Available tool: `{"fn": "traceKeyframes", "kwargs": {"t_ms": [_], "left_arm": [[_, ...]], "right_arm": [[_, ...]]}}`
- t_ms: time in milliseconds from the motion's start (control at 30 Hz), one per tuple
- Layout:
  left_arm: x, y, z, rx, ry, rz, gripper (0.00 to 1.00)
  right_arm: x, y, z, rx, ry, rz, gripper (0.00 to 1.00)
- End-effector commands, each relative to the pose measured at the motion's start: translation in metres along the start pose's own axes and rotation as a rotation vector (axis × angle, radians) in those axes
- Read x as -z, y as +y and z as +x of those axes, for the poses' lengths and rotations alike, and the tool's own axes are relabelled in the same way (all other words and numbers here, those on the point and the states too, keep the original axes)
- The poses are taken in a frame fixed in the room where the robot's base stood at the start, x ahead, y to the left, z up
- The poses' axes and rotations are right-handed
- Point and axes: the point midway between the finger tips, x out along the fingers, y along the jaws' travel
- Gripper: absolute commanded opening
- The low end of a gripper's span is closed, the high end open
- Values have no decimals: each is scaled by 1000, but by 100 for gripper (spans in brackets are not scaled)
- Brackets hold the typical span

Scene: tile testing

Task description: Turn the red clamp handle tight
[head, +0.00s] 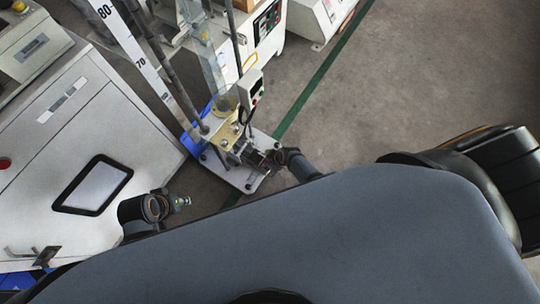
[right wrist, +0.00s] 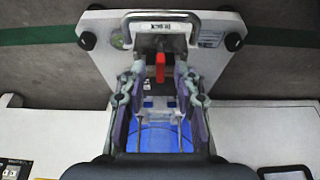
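The red clamp handle (right wrist: 160,67) is a small upright red bar in the right wrist view, in front of a silver U-shaped frame (right wrist: 160,27) on the tester's pale base plate. My right gripper (right wrist: 159,88) is open, its fingers on either side of the handle's line, with a gap on each side. Whether the fingertips reach as deep as the handle is hard to tell. In the head view my right gripper (head: 264,157) is over the front of the tester base (head: 243,178), and I cannot make out the handle there. My left gripper (head: 180,202) is small, beside the white cabinet, away from the clamp.
The tester's tall column with a ruler (head: 146,60) and dark rods rises behind the clamp. A small control box (head: 251,90) hangs beside it. A white cabinet (head: 75,150) with a dark-framed window stands at left. Open grey floor (head: 400,80) lies to the right.

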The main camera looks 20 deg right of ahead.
Motion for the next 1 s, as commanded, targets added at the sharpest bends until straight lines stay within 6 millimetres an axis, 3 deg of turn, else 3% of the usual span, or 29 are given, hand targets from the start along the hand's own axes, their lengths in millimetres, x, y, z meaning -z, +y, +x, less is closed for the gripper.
{"fn": "traceKeyframes", "kwargs": {"t_ms": [267, 433, 1000], "left_arm": [[-2, 0, 0, -1, -5, 0, 28], [-2, 0, 0, -1, -3, 0, 28], [-1, 0, 0, 0, -2, 0, 28]], "right_arm": [[0, 0, -1, 0, 0, -1, 32], [0, 0, -13, 1, 2, -1, 32], [-1, 0, -110, 0, -1, 0, 32]]}}
